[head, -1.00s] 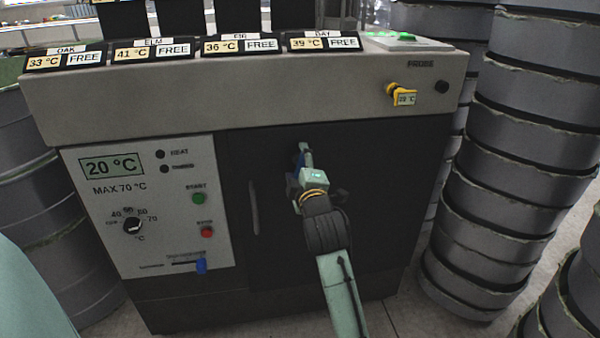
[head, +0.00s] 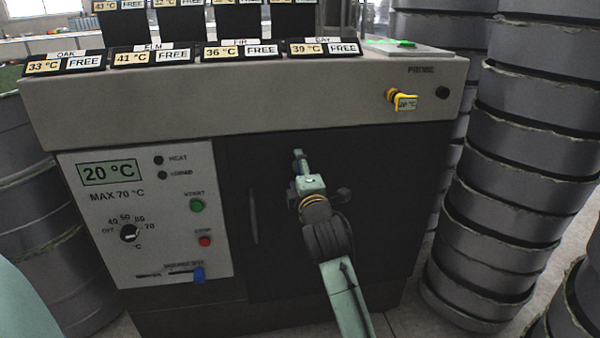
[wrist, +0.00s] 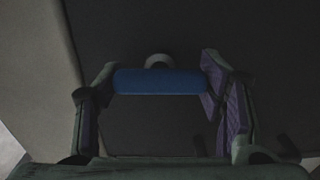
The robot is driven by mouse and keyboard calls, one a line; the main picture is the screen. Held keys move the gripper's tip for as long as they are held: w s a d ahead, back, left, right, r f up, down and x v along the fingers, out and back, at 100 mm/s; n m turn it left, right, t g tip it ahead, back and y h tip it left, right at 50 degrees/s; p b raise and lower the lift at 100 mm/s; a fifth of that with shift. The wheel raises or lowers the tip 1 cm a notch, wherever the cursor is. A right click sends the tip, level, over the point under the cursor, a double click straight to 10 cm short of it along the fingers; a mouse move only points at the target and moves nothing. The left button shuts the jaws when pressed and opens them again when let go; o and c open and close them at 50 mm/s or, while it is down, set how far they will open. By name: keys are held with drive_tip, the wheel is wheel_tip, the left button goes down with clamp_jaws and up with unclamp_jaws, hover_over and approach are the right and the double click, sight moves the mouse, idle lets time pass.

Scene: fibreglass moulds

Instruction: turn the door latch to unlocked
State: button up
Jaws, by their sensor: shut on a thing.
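The door latch is a blue bar (wrist: 158,81) on the dark door, with a pale round mount (wrist: 158,60) behind its middle. In the wrist view the bar lies level across the picture. My gripper (wrist: 160,82) has one finger at each end of the bar and is shut on it. In the head view my gripper (head: 301,166) is at the upper middle of the dark oven door (head: 275,240), and my arm hides most of the latch. The door looks closed.
A vertical handle (head: 254,216) is on the door's left side. A control panel (head: 120,215) showing 20 °C is to the left. A yellow probe (head: 400,98) hangs at upper right. Stacked grey moulds (head: 500,190) stand close on the right, more (head: 55,240) on the left.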

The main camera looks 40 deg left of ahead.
drive_tip(key=o, duration=1.2)
drive_tip(key=shift+c, duration=0.2)
drive_tip(key=v, duration=1.2)
